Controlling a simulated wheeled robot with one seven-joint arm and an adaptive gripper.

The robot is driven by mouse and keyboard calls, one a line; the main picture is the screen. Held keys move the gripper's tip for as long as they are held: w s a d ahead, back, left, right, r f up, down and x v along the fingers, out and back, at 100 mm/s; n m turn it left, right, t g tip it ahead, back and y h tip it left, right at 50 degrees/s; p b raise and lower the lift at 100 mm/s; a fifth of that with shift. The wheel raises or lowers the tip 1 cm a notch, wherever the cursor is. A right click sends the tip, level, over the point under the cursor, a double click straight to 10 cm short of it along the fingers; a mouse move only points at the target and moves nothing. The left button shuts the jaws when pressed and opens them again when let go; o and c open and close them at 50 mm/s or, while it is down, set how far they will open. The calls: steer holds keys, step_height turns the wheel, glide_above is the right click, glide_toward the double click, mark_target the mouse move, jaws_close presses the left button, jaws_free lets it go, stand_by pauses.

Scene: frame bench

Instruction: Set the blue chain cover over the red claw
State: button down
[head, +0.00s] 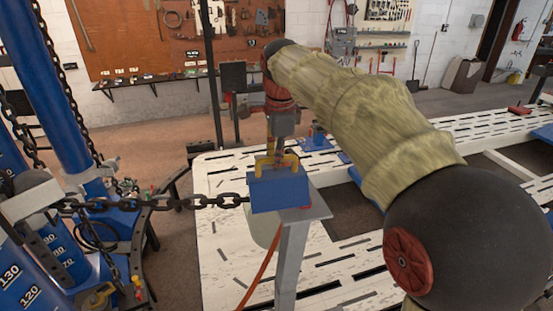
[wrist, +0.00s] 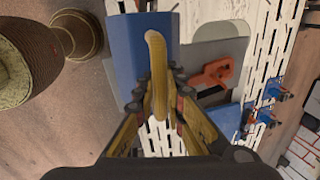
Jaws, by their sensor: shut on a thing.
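The blue chain cover (head: 279,192) hangs tilted below my gripper (head: 279,158), at the top of a grey post in the head view. My gripper is shut on the cover's yellow handle (wrist: 157,65), which stands between the fingers in the wrist view. The cover's blue panel (wrist: 129,50) shows behind and left of the handle there. The red claw (wrist: 212,74) lies on a grey plate, right of the cover and uncovered in this view. In the head view the cover hides most of the claw. I cannot tell whether the cover touches the post.
A dark chain (head: 165,202) runs taut from the blue tower (head: 70,90) at left to the cover's left side. The grey post (head: 293,255) stands before the white slotted frame bench (head: 225,235). Small blue clamps (head: 316,138) sit on the bench behind.

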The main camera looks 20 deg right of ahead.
steer(key=c, duration=1.8)
jaws_free()
steer(key=shift+o, duration=0.2)
steer(key=v, duration=1.2)
steer(key=s+f+n+t+b, duration=0.1)
steer(key=s+f+n+b, duration=0.5)
steer(key=f, duration=0.9)
steer(key=s+f+n+t+b, duration=0.1)
steer(key=s+f+n+b, duration=0.5)
steer(key=s+f+b, duration=0.4)
steer(key=s+f+n+t+b, duration=0.1)
steer(key=s+f+n+b, duration=0.5)
steer(key=f, duration=1.6)
steer(key=s+b, duration=0.2)
steer(key=s, duration=0.3)
steer(key=shift+s+f+n+b, duration=0.25)
steer(key=shift+s+n+b, duration=0.05)
steer(key=shift+n+b, duration=0.1)
